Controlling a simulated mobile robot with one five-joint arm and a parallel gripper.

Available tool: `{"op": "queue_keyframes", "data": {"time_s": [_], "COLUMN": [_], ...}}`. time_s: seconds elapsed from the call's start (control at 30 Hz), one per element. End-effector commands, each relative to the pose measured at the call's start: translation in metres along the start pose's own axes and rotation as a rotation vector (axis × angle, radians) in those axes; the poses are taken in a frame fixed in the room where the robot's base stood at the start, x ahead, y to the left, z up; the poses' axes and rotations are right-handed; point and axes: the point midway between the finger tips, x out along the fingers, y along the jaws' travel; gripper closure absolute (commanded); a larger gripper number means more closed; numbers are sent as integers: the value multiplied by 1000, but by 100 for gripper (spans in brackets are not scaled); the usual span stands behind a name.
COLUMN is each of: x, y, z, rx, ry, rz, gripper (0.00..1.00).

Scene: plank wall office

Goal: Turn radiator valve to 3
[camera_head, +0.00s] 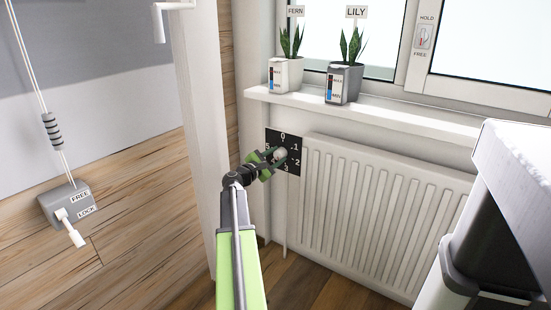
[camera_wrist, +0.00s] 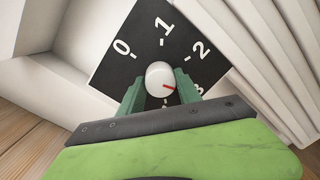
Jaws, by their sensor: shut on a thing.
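The radiator valve has a round white knob (camera_wrist: 159,76), also small in the head view (camera_head: 281,154), on a black dial plate (camera_wrist: 112,68) with white numbers. The numbers 0, 1 and 2 read clearly in the wrist view; the 3 is partly covered by the right finger. A short red mark on the knob points right and slightly down, roughly toward the 3. My gripper (camera_wrist: 159,86) is shut on the knob, one green finger on each side. In the head view my gripper (camera_head: 270,160) reaches the dial and hides part of it.
The white radiator (camera_head: 375,210) stands right of the dial, under a windowsill (camera_head: 390,115) with two labelled plant pots (camera_head: 285,76), (camera_head: 343,84). A white post (camera_head: 198,120) is at left. A grey FREE/LOCK box (camera_head: 66,203) and dark-and-white furniture (camera_head: 510,190) flank the view.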

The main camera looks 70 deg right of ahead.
Motion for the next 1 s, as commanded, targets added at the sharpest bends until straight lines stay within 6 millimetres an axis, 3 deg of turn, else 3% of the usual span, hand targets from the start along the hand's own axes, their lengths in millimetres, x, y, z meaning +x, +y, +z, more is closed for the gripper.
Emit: {"op": "queue_keyframes", "data": {"time_s": [0.1, 0.43, 0.47, 0.6, 0.87, 1.0], "x": [0, 0, 0, 0, 0, -11], "y": [2, 3, 4, 3, 2, 1], "z": [0, -1, -1, -1, 0, 0], "rx": [-2, 44, 44, 44, 45, 45], "ry": [1, 4, 4, 3, 3, 4], "rz": [6, 6, 7, 5, 3, 3], "gripper": [100, 100, 56, 38, 38, 38]}}
